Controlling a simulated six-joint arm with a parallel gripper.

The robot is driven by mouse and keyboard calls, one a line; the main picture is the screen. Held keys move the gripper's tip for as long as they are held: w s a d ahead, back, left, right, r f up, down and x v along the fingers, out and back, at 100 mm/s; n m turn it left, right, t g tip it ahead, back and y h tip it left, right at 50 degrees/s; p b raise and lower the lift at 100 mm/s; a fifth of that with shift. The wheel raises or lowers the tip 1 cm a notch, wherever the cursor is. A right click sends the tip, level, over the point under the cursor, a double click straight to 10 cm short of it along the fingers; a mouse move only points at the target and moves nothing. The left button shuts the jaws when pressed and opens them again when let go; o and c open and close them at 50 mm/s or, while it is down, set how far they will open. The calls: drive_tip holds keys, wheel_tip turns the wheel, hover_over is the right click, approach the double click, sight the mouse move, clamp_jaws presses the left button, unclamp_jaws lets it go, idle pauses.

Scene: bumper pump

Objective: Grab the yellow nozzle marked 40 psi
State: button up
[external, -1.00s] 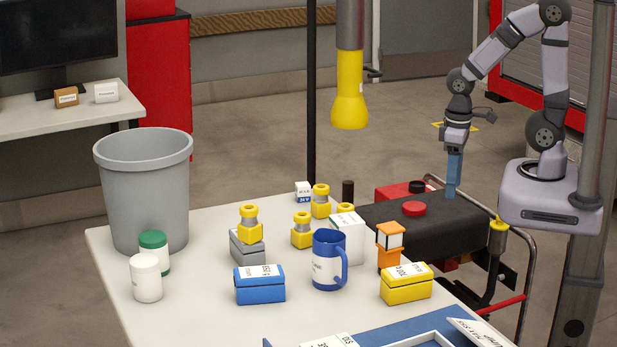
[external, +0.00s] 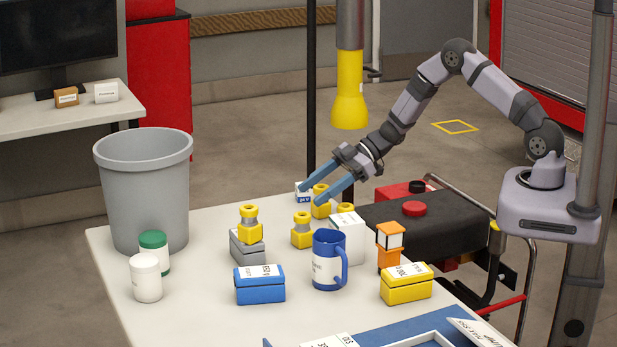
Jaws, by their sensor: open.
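Several small yellow nozzles stand on the white table. One nozzle (external: 249,221) sits on top of a grey box. A second nozzle (external: 302,231) stands on the table to the left of the blue mug. A third nozzle (external: 321,205) stands farther back, partly covered by a finger of my gripper. Another yellow top (external: 345,208) shows behind a white box. I cannot read a 40 psi mark on any of them. My gripper (external: 310,196) is open and empty, its blue fingers reaching down-left around or above the third nozzle; contact cannot be told.
A blue mug (external: 328,262), white box (external: 349,235), orange item (external: 389,247), blue box (external: 259,284) and yellow box (external: 406,285) crowd the table. A grey bin (external: 146,195) stands left. A yellow hanging cylinder (external: 350,104) is above the table's back.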

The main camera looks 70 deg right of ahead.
sight(307, 213)
drive_tip(key=shift+s+a+f+n+g+y, duration=0.3)
drive_tip(key=shift+s+a+f+g+y, duration=0.1)
drive_tip(key=shift+s+f+y, duration=0.15)
drive_tip(key=shift+s+a+f+n+g+y, duration=0.35)
drive_tip(key=shift+s+a+y, duration=0.1)
drive_tip(key=shift+s, duration=0.2)
drive_tip(key=shift+x, duration=1)
drive_tip(key=shift+d+p+x, duration=0.25)
drive_tip(key=shift+p+x, duration=0.8)
drive_tip(key=shift+x, duration=1.6)
drive_tip(key=shift+w+f, duration=0.2)
drive_tip(key=c, duration=1.2)
drive_tip(key=shift+c, duration=0.6)
drive_tip(key=shift+r, duration=0.15)
wheel_tip(307, 213, up, 10)
drive_tip(key=shift+f+b, duration=0.1)
drive_tip(key=shift+b, duration=0.7)
